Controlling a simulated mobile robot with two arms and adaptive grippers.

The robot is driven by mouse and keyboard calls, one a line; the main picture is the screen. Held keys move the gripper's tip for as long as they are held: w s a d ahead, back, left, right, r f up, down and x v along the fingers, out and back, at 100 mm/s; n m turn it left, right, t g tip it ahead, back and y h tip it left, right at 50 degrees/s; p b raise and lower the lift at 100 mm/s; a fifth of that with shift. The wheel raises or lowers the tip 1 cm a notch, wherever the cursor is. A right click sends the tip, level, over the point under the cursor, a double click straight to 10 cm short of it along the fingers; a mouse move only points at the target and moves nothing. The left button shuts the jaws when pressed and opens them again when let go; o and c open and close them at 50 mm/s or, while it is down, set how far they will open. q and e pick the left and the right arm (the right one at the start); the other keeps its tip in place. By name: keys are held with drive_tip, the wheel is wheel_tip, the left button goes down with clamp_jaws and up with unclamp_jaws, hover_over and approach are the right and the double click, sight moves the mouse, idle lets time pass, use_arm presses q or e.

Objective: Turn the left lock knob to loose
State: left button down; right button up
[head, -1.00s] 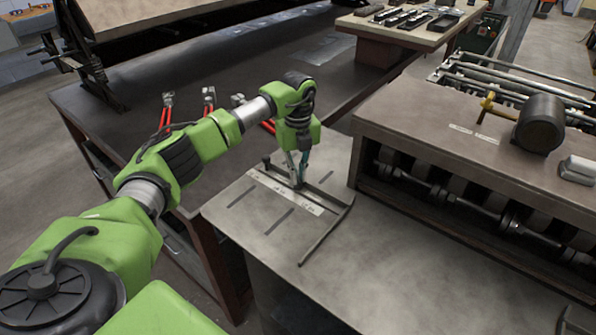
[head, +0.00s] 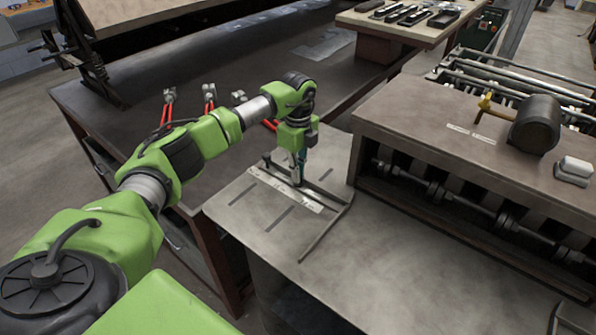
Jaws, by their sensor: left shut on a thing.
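My left gripper (head: 298,180) reaches down over the near metal bench, at the slotted plate with the labelled strip. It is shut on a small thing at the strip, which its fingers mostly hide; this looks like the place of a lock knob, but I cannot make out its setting. A small dark knob (head: 267,158) stands at the far left end of the labelled strip (head: 270,182), to the left of the gripper. A thin dark bar (head: 325,232) lies bent across the plate to the right. My right gripper does not show.
Red-handled tools (head: 209,98) lie on the dark bench behind my arm. The front of the metal bench top (head: 390,265) is clear.

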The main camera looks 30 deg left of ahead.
use_arm(q)
drive_tip(key=shift+r, duration=0.1)
drive_tip(key=c, duration=2.2)
unclamp_jaws()
wheel_tip(320, 180, up, 12)
drive_tip(key=shift+f, duration=0.1)
